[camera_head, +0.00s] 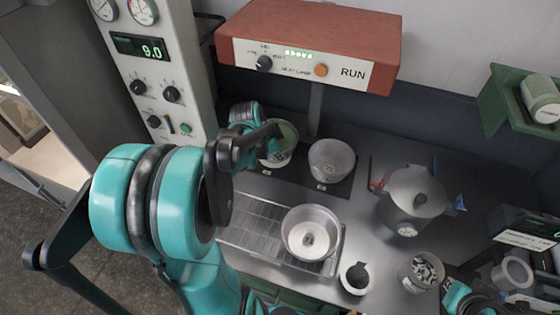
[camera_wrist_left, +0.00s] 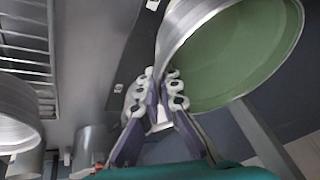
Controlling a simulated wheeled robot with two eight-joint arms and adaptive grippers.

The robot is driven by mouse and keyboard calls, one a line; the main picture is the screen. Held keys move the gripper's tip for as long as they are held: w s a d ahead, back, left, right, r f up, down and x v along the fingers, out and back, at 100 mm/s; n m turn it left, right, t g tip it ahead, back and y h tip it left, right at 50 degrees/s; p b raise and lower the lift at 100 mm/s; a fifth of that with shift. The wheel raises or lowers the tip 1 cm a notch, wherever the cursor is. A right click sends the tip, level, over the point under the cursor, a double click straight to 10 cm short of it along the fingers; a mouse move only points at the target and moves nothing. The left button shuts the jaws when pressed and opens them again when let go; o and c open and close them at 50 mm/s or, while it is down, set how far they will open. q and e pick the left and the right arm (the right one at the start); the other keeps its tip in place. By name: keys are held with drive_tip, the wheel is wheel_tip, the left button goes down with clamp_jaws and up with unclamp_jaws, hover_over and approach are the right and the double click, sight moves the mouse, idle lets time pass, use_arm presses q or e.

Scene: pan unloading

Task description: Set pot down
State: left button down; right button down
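The pot (camera_head: 287,138), metal outside with a green inside, is at the back left of the counter, by the dark hob plate; my arm partly hides it. In the left wrist view the pot (camera_wrist_left: 235,60) fills the upper right, its open side facing the camera. My left gripper (camera_head: 275,130) is at the pot's near side. In the wrist view its fingers (camera_wrist_left: 156,100) close around a pale part at the pot's edge, probably a handle. I cannot tell whether the pot's base touches the hob. My right gripper (camera_head: 478,300) shows only partly at the lower right.
A second pan (camera_head: 331,158) stands right beside the pot on the hob. A metal pan (camera_head: 311,229) sits on the wire rack (camera_head: 255,222). A lidded grey pot (camera_head: 414,196), a small bowl (camera_head: 355,276) and a filled container (camera_head: 422,271) stand to the right. A red-topped unit (camera_head: 310,40) overhangs the back.

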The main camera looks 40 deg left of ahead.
sight(288, 144)
use_arm(q)
drive_tip(key=shift+w+a+f, duration=0.45)
drive_tip(key=shift+w+f, duration=0.05)
drive_tip(key=shift+w, duration=0.15)
drive_tip(key=shift+w+a+f, duration=0.45)
drive_tip(key=shift+w, duration=0.15)
drive_tip(key=shift+f+b, duration=1)
drive_tip(key=shift+f, duration=0.95)
drive_tip(key=shift+f, duration=0.1)
drive_tip(key=c, duration=1.7)
unclamp_jaws()
